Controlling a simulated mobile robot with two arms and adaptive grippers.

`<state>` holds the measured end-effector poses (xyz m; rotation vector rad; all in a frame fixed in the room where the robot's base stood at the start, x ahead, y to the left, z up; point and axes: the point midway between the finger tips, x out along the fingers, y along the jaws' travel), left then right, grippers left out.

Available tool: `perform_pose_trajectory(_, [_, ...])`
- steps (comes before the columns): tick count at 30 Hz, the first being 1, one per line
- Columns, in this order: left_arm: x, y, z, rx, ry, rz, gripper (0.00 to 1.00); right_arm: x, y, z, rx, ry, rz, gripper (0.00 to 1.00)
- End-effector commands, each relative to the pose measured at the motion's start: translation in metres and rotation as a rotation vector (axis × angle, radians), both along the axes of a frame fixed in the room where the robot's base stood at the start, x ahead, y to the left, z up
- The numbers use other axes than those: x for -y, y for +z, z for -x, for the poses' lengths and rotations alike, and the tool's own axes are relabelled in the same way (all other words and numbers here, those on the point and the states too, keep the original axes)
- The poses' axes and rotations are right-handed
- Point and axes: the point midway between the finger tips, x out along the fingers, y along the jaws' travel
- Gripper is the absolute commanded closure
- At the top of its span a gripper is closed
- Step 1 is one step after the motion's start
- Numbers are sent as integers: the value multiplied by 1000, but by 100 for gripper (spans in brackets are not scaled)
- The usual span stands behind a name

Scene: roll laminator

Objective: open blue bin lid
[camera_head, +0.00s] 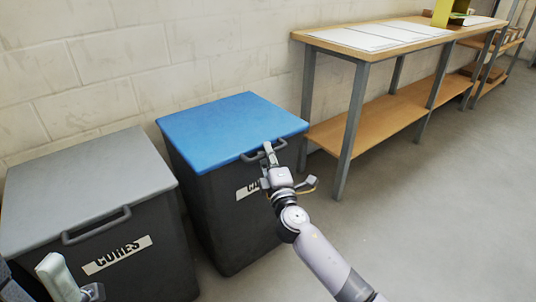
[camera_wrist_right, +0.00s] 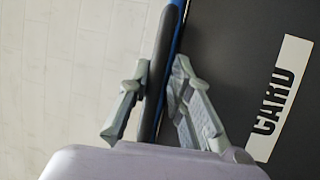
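The blue bin lid (camera_head: 232,124) lies flat and closed on a dark bin (camera_head: 225,215) in the head view. Its dark handle (camera_head: 250,156) sticks out at the front edge. My right gripper (camera_head: 269,153) is at the right part of this handle. In the right wrist view the handle (camera_wrist_right: 160,75) runs between the two fingers (camera_wrist_right: 162,65), which lie close on both sides of it and look shut on it. The bin's label (camera_wrist_right: 282,100) reads CARD. Part of my left gripper (camera_head: 62,276) shows at the bottom left; its fingertips are not clear.
A grey-lidded bin (camera_head: 85,185) labelled CORES stands left of the blue-lidded one. A wooden table (camera_head: 345,40) with a lower shelf (camera_head: 370,125) stands close on the right. A pale block wall is behind. The floor (camera_head: 440,220) at right is clear.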

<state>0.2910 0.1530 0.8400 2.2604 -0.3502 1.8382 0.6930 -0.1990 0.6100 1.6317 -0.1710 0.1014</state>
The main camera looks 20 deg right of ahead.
Motion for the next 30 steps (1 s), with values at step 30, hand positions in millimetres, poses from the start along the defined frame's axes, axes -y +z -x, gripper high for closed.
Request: perform_pose_trajectory(30, [3, 0, -18, -93, 8, -26, 39, 0, 8, 0, 1, 0, -3, 100])
